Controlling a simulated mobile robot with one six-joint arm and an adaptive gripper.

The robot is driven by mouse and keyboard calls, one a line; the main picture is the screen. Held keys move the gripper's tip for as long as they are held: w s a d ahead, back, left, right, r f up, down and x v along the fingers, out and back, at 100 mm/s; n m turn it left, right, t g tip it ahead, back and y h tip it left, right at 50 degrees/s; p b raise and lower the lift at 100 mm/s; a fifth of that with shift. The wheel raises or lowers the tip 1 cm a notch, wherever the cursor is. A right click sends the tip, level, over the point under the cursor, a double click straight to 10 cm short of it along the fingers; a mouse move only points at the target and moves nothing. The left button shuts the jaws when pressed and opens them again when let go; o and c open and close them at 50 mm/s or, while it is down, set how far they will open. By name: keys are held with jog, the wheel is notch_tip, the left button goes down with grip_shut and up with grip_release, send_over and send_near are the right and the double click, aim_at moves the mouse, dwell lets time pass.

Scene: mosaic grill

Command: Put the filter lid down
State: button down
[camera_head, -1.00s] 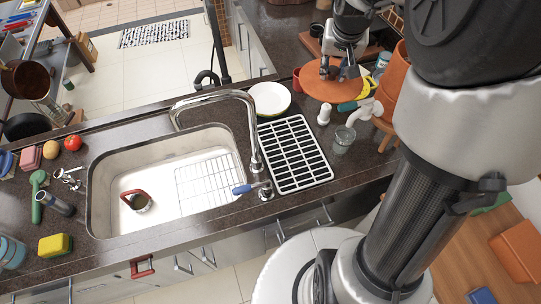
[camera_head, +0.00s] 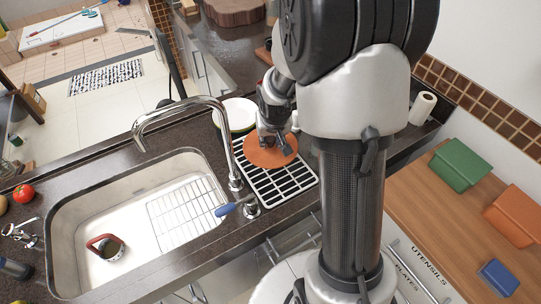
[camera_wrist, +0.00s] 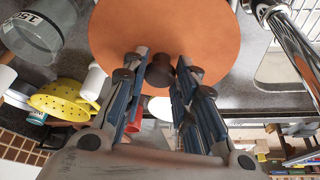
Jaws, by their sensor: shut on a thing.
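The filter lid (camera_head: 271,152) is an orange-brown disc, seen over the far end of the black-and-white drying rack (camera_head: 287,190) beside the sink. In the wrist view the lid (camera_wrist: 215,40) fills the upper middle, with its dark round knob between the fingertips. My gripper (camera_head: 272,138) is above the lid and shut on its knob; it also shows in the wrist view (camera_wrist: 158,70). The lid looks roughly level. I cannot tell whether it touches the rack or hovers above it. It hides part of the rack.
A yellow colander (camera_wrist: 62,100) and a clear measuring cup (camera_wrist: 38,30) show in the wrist view.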

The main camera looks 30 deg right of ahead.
aim_at(271, 150)
jog(key=shift+f+b, duration=1.35)
jog(key=shift+f, duration=1.8)
jog(key=shift+f, duration=0.2)
jog(key=c, duration=1.3)
grip_release()
jog(key=shift+r, duration=0.1)
